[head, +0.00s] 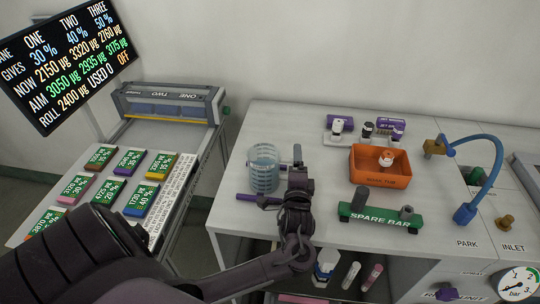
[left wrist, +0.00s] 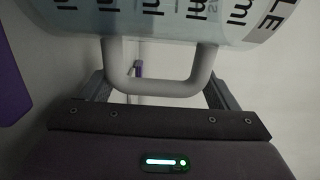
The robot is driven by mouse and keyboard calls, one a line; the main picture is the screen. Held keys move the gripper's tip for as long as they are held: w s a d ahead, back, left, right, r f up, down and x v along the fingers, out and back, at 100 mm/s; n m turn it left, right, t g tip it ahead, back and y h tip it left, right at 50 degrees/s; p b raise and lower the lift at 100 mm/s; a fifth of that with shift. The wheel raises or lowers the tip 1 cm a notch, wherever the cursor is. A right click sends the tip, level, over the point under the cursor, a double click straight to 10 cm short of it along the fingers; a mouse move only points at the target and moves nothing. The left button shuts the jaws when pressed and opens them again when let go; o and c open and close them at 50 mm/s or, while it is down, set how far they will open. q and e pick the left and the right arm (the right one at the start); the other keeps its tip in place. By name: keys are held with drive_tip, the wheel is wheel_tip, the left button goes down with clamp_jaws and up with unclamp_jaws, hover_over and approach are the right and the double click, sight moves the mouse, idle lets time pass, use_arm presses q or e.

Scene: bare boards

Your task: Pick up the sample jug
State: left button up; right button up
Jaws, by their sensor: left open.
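The sample jug (head: 264,168) is a clear, bluish, graduated jug standing upright on the white bench in the head view. In the left wrist view the jug (left wrist: 185,22) fills the top, with "ml" markings and a pale U-shaped handle (left wrist: 160,88) facing my gripper. My left gripper (head: 287,180) is just right of the jug. In the left wrist view my left gripper's fingers (left wrist: 158,92) are apart, one on each side of the handle, with gaps showing. My arm hides part of the bench front. My right gripper is not in view.
A purple bar (head: 258,199) lies in front of the jug. To the right are an orange tray (head: 379,179), a green "SPARE BAR" rack (head: 380,222), small bottles and a blue hose (head: 494,180). Labelled blocks (head: 128,161) sit on the left table. Bench behind the jug is clear.

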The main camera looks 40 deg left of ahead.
use_arm(q)
drive_tip(key=c, duration=1.2)
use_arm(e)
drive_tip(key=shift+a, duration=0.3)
